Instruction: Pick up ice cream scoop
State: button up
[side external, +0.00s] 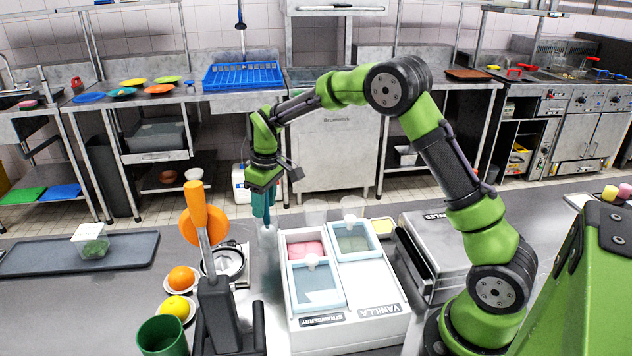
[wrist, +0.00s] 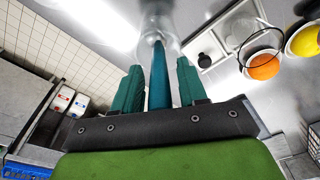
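A teal handle (wrist: 158,78), which appears to be the ice cream scoop's, stands in a clear container (side external: 267,240). The scoop's head is hard to make out through the container. My gripper (side external: 262,208) points down over the container. In the wrist view its two teal fingers (wrist: 159,80) stand on either side of the handle, with a gap visible on each side. The gripper is open and the handle is between the fingers, apparently untouched. In the side view the fingers and handle blend together.
The white ice cream box (side external: 385,335), labelled strawberry and vanilla, stands to the right of the container. An orange-handled lever device (side external: 206,225), an orange (side external: 182,278), a yellow fruit (side external: 176,306) and a green cup (side external: 163,337) stand to the left. A waffle machine (side external: 440,240) is further right.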

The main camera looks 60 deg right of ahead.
grip_shut()
jog(key=shift+r, duration=0.1)
